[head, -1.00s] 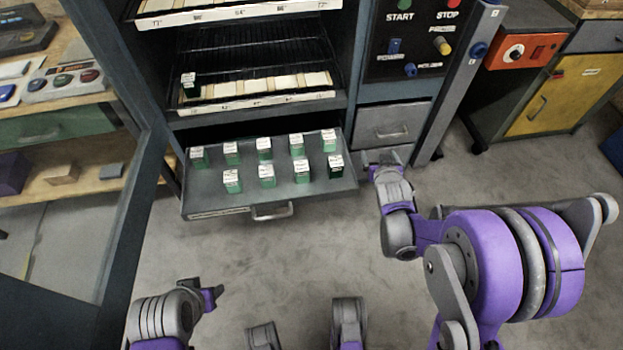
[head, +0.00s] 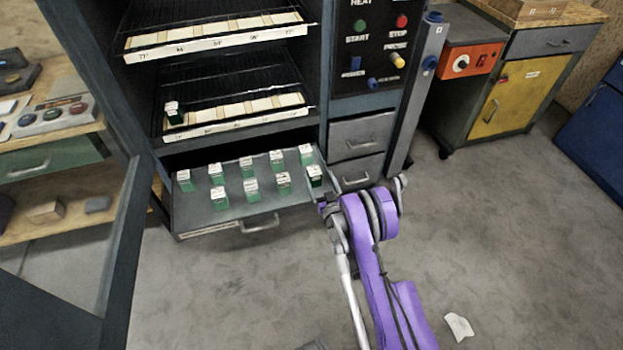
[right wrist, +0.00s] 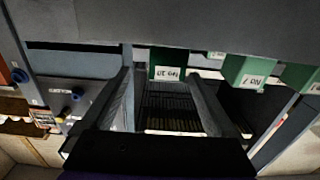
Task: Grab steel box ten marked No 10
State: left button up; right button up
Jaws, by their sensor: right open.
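The steel box marked No 10 shows in the right wrist view (right wrist: 166,73) as a green block with a white label, appearing upside down. In the head view I take it to be the darker green box (head: 315,177) at the right end of the drawer's front row. My right gripper (head: 326,207) is at the drawer's front right corner, close to that box; its tips are partly hidden by the arm. In the right wrist view the open fingers (right wrist: 163,85) stand either side of the No 10 box, and no grip shows. My left gripper is out of view.
The pulled-out grey drawer (head: 190,217) holds several other green boxes in two rows; one marked No 7 (right wrist: 250,74) is beside No 10. An open cabinet door (head: 122,245) is at left. The floor in front is mostly clear.

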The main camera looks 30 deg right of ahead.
aim_at(313, 168)
jog(key=x, duration=0.4)
jog(key=a+x, duration=0.1)
jog(key=x, duration=0.2)
jog(key=shift+w+d+b, duration=0.1)
jog(key=shift+w+b, duration=0.1)
jog(key=shift+b, duration=0.15)
grip_shut()
